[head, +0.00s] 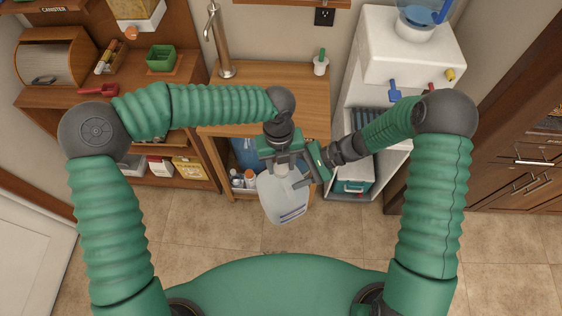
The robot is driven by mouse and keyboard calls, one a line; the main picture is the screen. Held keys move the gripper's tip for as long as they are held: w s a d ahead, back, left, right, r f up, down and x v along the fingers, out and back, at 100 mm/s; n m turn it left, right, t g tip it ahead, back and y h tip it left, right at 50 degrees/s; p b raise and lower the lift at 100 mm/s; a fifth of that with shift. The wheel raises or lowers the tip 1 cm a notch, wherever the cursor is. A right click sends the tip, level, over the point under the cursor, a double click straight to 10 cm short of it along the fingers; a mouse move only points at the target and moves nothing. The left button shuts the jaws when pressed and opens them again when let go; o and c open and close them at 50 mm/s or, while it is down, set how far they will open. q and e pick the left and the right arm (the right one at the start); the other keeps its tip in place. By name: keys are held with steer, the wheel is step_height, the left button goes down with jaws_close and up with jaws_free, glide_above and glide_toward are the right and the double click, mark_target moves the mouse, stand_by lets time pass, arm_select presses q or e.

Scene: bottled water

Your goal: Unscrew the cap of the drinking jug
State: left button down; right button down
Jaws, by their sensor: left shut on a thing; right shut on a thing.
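A translucent whitish jug (283,204) hangs in front of the wooden counter, tilted a little, with its neck toward the counter. My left gripper (283,166) comes down over the jug's neck and is shut at its top. The cap is mostly hidden between its fingers. My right gripper (302,182) reaches in from the right and is shut on the jug near its handle, on the upper right side. The exact grip is small and partly hidden.
The wooden counter (255,82) with a tall faucet (221,45) stands behind the grippers. Bottles (244,180) sit on its lower shelf. A white water dispenser (408,45) stands at right, wooden shelves (60,100) at left. The tiled floor (225,232) is clear.

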arm_select(q)
steer(key=shift+d, duration=0.1)
steer(key=c, duration=0.8)
jaws_free()
